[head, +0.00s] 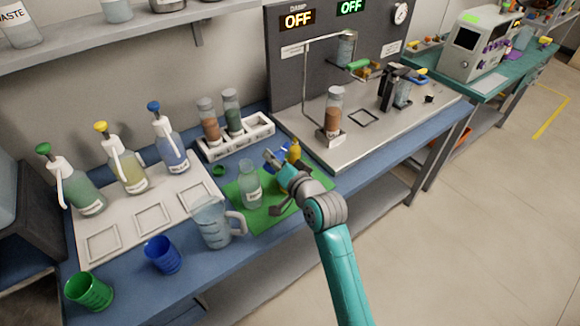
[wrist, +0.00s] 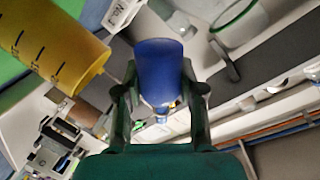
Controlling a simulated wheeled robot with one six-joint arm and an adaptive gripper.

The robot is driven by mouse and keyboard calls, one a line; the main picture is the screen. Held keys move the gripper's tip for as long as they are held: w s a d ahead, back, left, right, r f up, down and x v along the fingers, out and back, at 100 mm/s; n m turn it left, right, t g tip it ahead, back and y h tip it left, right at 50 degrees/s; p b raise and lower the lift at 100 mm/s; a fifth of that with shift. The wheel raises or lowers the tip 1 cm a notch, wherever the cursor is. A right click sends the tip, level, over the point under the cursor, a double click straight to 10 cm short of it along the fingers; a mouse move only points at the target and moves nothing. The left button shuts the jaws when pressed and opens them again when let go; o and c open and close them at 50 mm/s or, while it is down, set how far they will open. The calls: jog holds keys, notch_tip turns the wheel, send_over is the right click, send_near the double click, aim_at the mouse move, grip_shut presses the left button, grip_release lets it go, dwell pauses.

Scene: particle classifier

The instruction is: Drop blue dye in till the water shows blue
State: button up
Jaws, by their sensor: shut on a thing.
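My gripper (head: 280,181) is over the right part of the green mat (head: 270,219). In the wrist view my gripper (wrist: 160,92) is shut on a blue dye bottle (wrist: 158,62), with one finger on each side. In the head view the gripper mostly hides this bottle. A clear glass bottle (head: 250,188) stands upright on the mat, left of the gripper and apart from it. No blue shows in it. A yellow dye bottle (head: 294,152) is just behind the gripper; a yellow cylinder with black marks (wrist: 60,52) is close in the wrist view.
A clear measuring jug (head: 213,224) stands in front of the mat. A blue cup (head: 163,255) and a green cup (head: 88,290) are at the front left. A rack (head: 236,141) holds two vials.

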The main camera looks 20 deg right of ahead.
jog(key=shift+s+a+f+m+y+p, duration=0.1)
jog(key=shift+a+f+m+y+p, duration=0.1)
jog(key=shift+f+m+y+p, duration=0.3)
dwell(1.9)
jog(key=shift+a+r+m+p, duration=0.15)
jog(key=shift+r+m+p, duration=0.25)
jog(key=shift+m, duration=0.2)
dwell(1.2)
jog(key=shift+a+r+m+g+y+p, duration=0.15)
jog(key=shift+r+m+g+y+p, duration=0.3)
jog(key=shift+r+m, duration=0.8)
dwell(2.5)
